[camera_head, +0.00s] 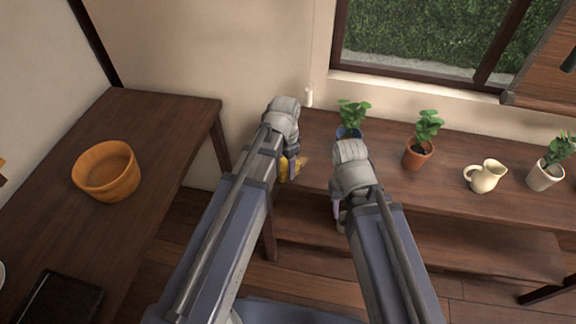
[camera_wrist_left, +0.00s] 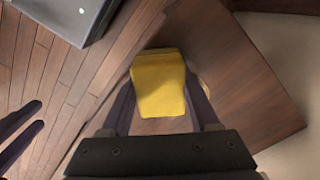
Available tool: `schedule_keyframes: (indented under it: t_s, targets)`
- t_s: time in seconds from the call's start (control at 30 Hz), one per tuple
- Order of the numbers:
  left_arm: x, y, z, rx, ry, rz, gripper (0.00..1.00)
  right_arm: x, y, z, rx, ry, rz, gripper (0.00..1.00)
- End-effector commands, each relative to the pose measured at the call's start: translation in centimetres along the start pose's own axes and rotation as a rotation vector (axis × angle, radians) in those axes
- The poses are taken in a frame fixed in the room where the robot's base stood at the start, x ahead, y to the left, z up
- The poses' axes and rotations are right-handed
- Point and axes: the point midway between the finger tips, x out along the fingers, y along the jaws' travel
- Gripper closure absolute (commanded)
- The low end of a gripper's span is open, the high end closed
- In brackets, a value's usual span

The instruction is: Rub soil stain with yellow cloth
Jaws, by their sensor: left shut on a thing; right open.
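The yellow cloth (camera_head: 285,167) is at the left end of the window-side bench (camera_head: 318,180). My left gripper (camera_head: 291,170) is shut on it. In the left wrist view the cloth (camera_wrist_left: 160,84) sits between the two dark fingers, over the wooden top (camera_wrist_left: 240,80). A small light-brown patch (camera_head: 304,161) shows right beside the cloth and may be the soil stain; the cloth and gripper may hide part of it. I cannot tell whether the cloth touches the wood. My right gripper (camera_head: 340,217) is open and empty, at the bench's front edge.
On the bench stand a plant in a blue pot (camera_head: 349,132), one in a terracotta pot (camera_head: 419,154), a cream jug (camera_head: 485,177) and a plant in a white pot (camera_head: 545,174). A wooden bowl (camera_head: 106,171) and dark tray (camera_head: 58,303) rest on the left table (camera_head: 165,125).

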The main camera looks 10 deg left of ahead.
Motion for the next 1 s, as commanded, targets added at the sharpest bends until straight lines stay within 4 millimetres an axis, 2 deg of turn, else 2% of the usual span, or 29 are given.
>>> schedule_keyframes:
  t_s: [0.43,0.77,1.0]
  targets:
    - [-0.1,-2.5,-2.3,-0.002,-0.001,-0.006,0.90,-0.1,0.0,0.0,0.000,0.000,0.000,0.59]
    - [-0.1,-2.8,-2.7,-0.001,-0.001,-0.004,0.90,-0.1,0.0,0.0,0.000,0.000,0.000,0.59]
    - [0.0,-4.1,-4.0,-0.001,-0.001,-0.004,0.90,0.0,0.0,0.0,0.000,0.000,0.000,0.59]
